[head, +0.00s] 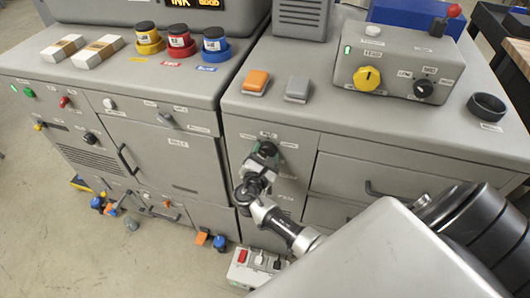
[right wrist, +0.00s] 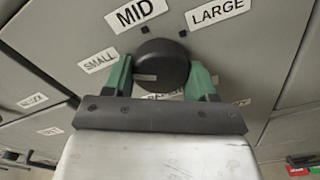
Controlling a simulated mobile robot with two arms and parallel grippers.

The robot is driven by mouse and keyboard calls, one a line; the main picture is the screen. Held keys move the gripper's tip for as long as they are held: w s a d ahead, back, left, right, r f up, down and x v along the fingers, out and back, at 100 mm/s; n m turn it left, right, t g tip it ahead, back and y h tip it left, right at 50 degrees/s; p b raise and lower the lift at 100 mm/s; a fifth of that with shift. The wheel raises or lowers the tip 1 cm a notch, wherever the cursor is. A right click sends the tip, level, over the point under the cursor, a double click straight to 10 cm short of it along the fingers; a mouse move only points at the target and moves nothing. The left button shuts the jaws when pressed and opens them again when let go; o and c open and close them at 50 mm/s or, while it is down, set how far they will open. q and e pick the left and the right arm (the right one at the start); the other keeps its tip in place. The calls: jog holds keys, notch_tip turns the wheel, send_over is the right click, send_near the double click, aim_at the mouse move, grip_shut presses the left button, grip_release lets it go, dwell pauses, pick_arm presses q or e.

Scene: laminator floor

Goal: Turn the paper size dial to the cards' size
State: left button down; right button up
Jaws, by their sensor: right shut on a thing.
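The paper size dial (right wrist: 162,66) is a round black knob on the grey cabinet front. Around it are the labels SMALL (right wrist: 98,61), MID (right wrist: 136,13) and LARGE (right wrist: 217,11). A faint light mark shows on the left part of the knob's face; I cannot tell for sure which label it points to. My right gripper (right wrist: 162,80) has its green fingers on both sides of the knob and is shut on it. In the head view the right gripper (head: 264,156) is at the cabinet front and mostly hides the dial. My left gripper is not in view.
Two banded white stacks (head: 98,51) lie on the left machine top beside ink jars (head: 180,41). A control box with a yellow knob (head: 367,78) stands on the right top. Orange (head: 256,82) and grey buttons are above the dial. A switch strip (head: 258,262) lies on the floor.

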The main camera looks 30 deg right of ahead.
jog(key=shift+f, duration=0.1)
dwell(0.3)
jog(key=o, duration=0.9)
jog(key=b+v, duration=0.2)
jog(key=v, duration=0.9)
